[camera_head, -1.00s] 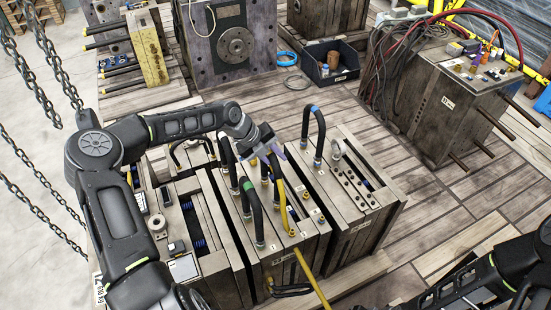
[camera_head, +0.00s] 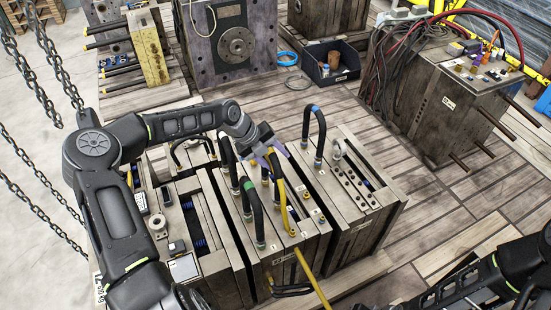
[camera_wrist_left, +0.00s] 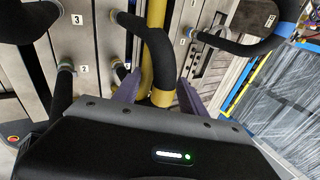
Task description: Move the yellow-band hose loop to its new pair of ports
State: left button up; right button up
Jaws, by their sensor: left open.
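In the left wrist view the yellow-band hose loop (camera_wrist_left: 153,45) is a black bent tube with a yellow band (camera_wrist_left: 162,97) near one end. That band lies between the two purple fingers of my left gripper (camera_wrist_left: 158,95), which stand apart on either side with visible gaps. In the head view my left gripper (camera_head: 275,147) is over the middle mould block (camera_head: 287,246), at the top of the loops there. The loop's far end sits near the numbered ports; its banded end is partly hidden by the gripper body. My right gripper is not seen; only its arm shows at lower right.
A yellow hose (camera_head: 310,272) crosses the block's front close to the gripper. A green-band loop (camera_head: 251,205) and a blue-band loop (camera_head: 317,133) stand upright on either side. Chains (camera_head: 52,70) hang at left.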

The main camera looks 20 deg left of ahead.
pick_arm(q)
jog(key=v, duration=0.7)
jog(key=shift+b, duration=0.35)
jog(key=shift+s+r, duration=0.1)
jog(key=shift+r, duration=0.05)
